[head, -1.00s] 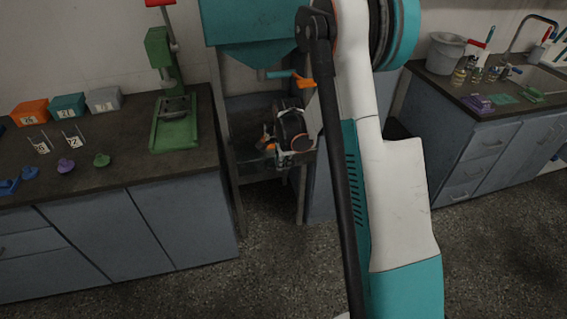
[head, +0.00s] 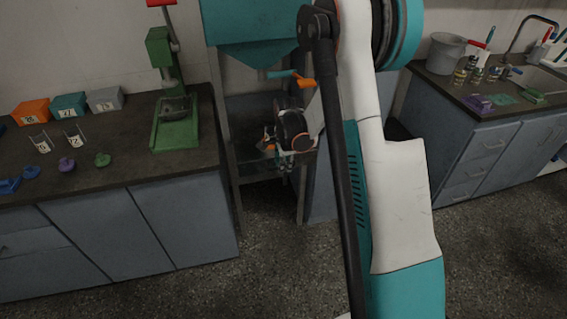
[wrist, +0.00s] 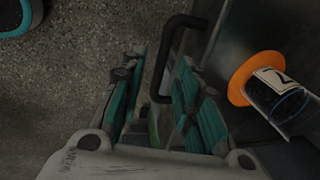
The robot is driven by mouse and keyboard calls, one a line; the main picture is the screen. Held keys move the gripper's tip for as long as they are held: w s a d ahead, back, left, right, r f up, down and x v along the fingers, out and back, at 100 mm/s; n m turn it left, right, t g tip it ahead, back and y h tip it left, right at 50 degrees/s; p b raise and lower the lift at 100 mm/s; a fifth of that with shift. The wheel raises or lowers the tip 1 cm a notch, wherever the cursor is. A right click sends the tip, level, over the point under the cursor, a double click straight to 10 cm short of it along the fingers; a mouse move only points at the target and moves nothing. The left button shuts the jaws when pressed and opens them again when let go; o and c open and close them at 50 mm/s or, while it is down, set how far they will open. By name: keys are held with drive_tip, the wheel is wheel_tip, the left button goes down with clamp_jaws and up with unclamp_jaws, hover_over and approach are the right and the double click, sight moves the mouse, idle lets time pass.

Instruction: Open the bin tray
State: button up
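My gripper (wrist: 158,62) points down at the front of the dark bin tray (wrist: 234,45). Its two teal fingers are apart. The tray's black bar handle (wrist: 163,72) runs between them, nearer the right finger; I cannot tell whether they touch. In the head view my gripper (head: 285,163) is low at the front of the stand under the teal hopper (head: 255,45). My wrist hides most of the tray there.
A clear jar (wrist: 275,100) with an orange rim and a label "2" stands right of the handle in the wrist view. An orange-tipped lever (head: 306,83) sticks out below the hopper. Counters flank the stand; the left counter (head: 130,165) holds a green press (head: 175,132). Floor in front is open.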

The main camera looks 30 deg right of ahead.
wheel_tip(320, 180, up, 11)
drive_tip(key=s, duration=0.2)
drive_tip(key=shift+a+r, duration=0.2)
drive_tip(key=shift+a, duration=0.05)
drive_tip(key=shift+s, duration=0.1)
drive_tip(key=s+a+r+n+t, duration=0.1)
drive_tip(key=s+a+r+n, duration=0.3)
drive_tip(key=s+n, duration=0.3)
drive_tip(key=s+a+r+n+t, duration=0.2)
drive_tip(key=s+a+r+n, duration=0.2)
drive_tip(key=s, duration=0.6)
drive_tip(key=s+a+r+n+t, duration=0.2)
drive_tip(key=s+a+r+n, duration=0.3)
drive_tip(key=s+a+n, duration=0.2)
drive_tip(key=s+n, duration=0.2)
drive_tip(key=shift+a+n, duration=0.4)
